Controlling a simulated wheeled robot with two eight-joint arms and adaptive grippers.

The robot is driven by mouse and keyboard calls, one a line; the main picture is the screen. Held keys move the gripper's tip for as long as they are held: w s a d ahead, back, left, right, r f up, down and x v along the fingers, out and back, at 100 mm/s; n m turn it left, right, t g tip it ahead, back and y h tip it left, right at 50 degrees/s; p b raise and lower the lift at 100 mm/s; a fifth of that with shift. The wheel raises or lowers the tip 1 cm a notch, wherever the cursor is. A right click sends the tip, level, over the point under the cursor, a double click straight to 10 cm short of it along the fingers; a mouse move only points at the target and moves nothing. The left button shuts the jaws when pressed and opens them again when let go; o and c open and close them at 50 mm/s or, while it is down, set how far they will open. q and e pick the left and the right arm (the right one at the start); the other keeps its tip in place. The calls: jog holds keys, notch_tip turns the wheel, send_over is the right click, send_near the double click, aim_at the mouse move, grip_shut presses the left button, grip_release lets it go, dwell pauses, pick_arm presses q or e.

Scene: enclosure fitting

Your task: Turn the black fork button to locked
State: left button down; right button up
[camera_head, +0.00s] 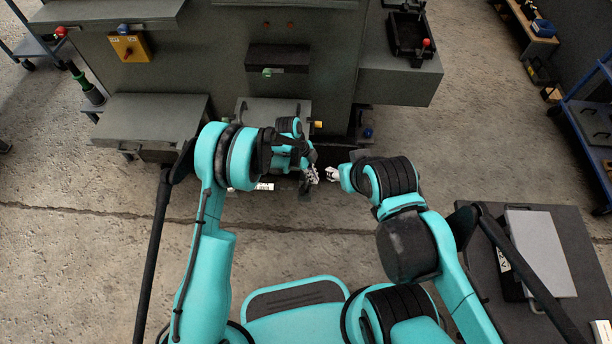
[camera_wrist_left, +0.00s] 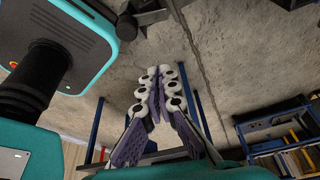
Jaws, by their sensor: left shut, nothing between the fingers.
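I cannot make out the black fork button in either view. My left gripper (camera_head: 313,176) hangs low in front of the grey cabinet in the head view, pointing down. In the left wrist view its two fingers (camera_wrist_left: 159,72) meet at the tips with nothing between them, and bare concrete floor lies behind them. My right gripper (camera_head: 332,173) is just to the right of the left one. It is small and partly hidden by its own arm, so its opening cannot be told.
A blue cart (camera_head: 590,120) stands at the right.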

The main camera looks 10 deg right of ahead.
pick_arm(q)
notch_tip(320, 180, down, 7)
jog(key=b, duration=0.3)
jog(key=shift+w+a, duration=0.15)
jog(key=shift+w+a+r+b, duration=0.15)
jog(key=shift+w+a+b, duration=0.2)
jog(key=shift+a, duration=0.2)
